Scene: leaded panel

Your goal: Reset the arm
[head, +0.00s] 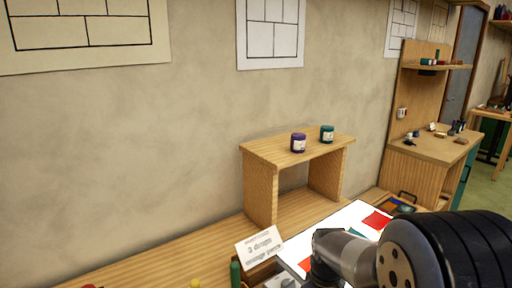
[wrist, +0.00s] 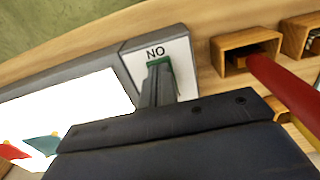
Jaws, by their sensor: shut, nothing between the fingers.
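My gripper (wrist: 159,68) shows in the wrist view with its two narrow grey fingers together and nothing held. In the head view my arm reaches in from the lower right, over the lit white panel (head: 345,222), and the gripper itself is hidden there.
The lit panel also shows in the wrist view (wrist: 75,100), with red (wrist: 10,151) and teal (wrist: 42,143) pieces. A wooden riser (head: 262,152) carries a purple jar (head: 298,143) and a teal jar (head: 327,134). A written card (head: 259,247) stands before it. Open wooden boxes (wrist: 228,42) lie right.

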